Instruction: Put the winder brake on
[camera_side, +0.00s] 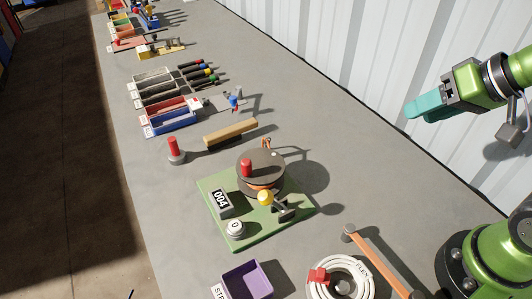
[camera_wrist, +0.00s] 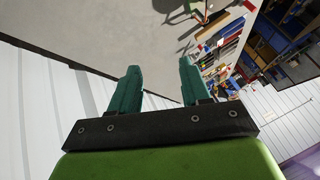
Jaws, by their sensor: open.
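The winder stands on a green base plate (camera_side: 252,236) in the middle of the bench in the side view. Its round dark drum (camera_side: 262,163) carries an upright red handle (camera_side: 246,168). A yellow-knobbed lever (camera_side: 265,198) with a dark bracket (camera_side: 285,212) sits at the drum's near side; I cannot tell its setting. A counter (camera_side: 220,201) reads 004, and a round white dial (camera_side: 235,229) marked 0 is in front. My gripper (camera_side: 411,111) is high at the right, well away from the winder. In the wrist view its teal fingers (camera_wrist: 159,80) are apart with nothing between.
A purple bin (camera_side: 246,281), a white cable coil (camera_side: 340,282) and an orange-handled hammer (camera_side: 375,258) lie nearer. A red-topped post (camera_side: 174,149), a wooden block (camera_side: 230,132) and a blue tray (camera_side: 171,123) lie beyond. The corrugated wall (camera_side: 330,55) runs along the right.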

